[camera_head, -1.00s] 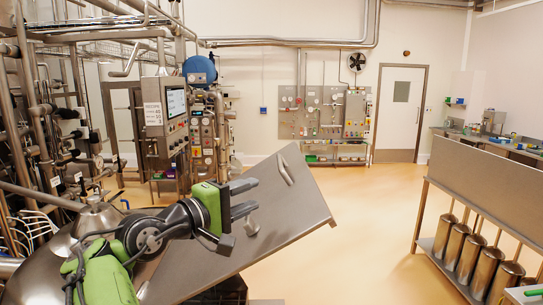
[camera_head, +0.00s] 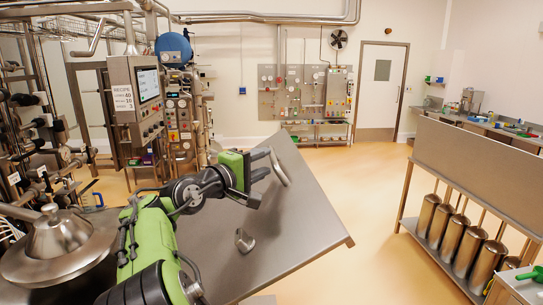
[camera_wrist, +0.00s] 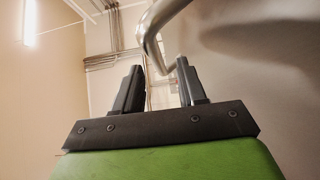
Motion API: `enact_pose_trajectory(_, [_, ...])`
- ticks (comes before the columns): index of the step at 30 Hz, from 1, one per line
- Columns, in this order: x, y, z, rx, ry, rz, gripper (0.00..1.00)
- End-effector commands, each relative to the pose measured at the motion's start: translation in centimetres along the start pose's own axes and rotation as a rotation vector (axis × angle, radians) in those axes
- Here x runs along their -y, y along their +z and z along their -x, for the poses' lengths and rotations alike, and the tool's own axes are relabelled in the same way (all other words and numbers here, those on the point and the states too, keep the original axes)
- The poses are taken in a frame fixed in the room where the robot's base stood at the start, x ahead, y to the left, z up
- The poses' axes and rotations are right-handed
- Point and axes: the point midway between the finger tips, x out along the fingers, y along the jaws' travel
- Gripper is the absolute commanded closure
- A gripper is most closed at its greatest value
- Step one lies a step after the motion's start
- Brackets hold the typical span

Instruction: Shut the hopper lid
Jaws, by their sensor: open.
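The hopper lid (camera_head: 300,225) is a large flat steel panel standing open at a slant in the middle of the head view. A bent steel tube handle (camera_head: 279,167) stands out near its upper edge, and a small steel fitting (camera_head: 243,240) sits lower down. My gripper (camera_head: 264,165) is open at the handle, just left of it. In the wrist view the handle (camera_wrist: 150,40) curves down from the top, and its lower end shows between my two fingertips (camera_wrist: 158,66). I cannot tell whether they touch it. The hopper opening is hidden.
A round steel vessel with a domed cap (camera_head: 58,232) stands at the left, close to my arm. A control cabinet with a screen (camera_head: 148,84) is behind it. A steel rack with several canisters (camera_head: 470,165) stands at the right. The floor between is clear.

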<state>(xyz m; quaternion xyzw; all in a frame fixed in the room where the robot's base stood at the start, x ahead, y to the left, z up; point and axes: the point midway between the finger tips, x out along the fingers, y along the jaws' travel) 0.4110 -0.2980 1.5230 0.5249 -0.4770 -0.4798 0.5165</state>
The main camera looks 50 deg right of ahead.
Motion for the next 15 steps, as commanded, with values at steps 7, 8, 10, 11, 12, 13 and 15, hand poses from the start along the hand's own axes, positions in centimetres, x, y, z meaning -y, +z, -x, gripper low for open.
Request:
enact_pose_trajectory(7, [-0.2, 0.0, -4.0, 0.001, 0.0, 0.0, 0.59])
enact_pose_trajectory(8, [-0.2, 0.0, -4.2, 0.0, 0.0, 0.0, 0.59])
enact_pose_trajectory(10, [-0.2, 0.0, -4.5, -0.001, 0.0, 0.0, 0.59])
enact_pose_trajectory(11, [-0.1, 0.0, -4.5, -0.001, 0.0, 0.0, 0.59])
enact_pose_trajectory(12, [-0.1, -0.1, -4.5, -0.001, 0.0, 0.0, 0.59])
enact_pose_trajectory(13, [-0.1, -0.1, -4.5, -0.001, 0.0, 0.0, 0.59])
enact_pose_trajectory(15, [-0.1, -0.1, -4.5, -0.001, 0.0, 0.0, 0.59])
